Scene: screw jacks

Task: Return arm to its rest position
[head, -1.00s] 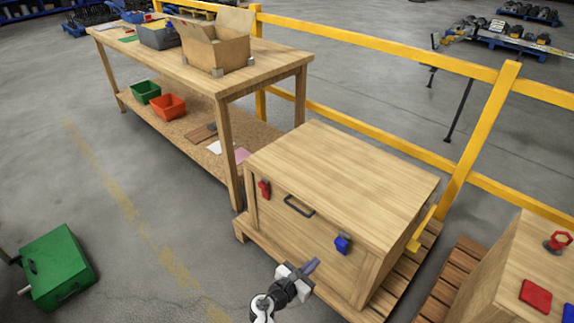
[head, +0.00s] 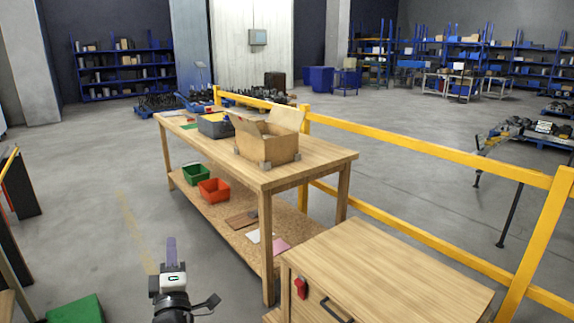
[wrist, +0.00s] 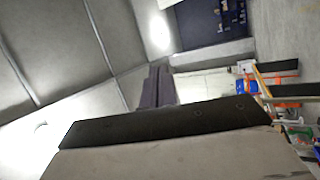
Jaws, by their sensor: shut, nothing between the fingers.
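My gripper (head: 171,250) is at the bottom left of centre in the head view, pointing up with its purple-grey fingers together and nothing between them. It stands in the open air left of the wooden workbench (head: 325,160), apart from it. In the wrist view the fingers (wrist: 157,86) show close together in front of a tilted view of the hall's wall and ceiling. The dark band and pale surface across the bottom of the wrist view look like part of my gripper's body.
The workbench carries an open cardboard box (head: 268,145) and a grey bin (head: 215,126). A yellow rail (head: 430,158) runs behind. A green box (head: 76,310) lies at the lower left. Floor between is clear.

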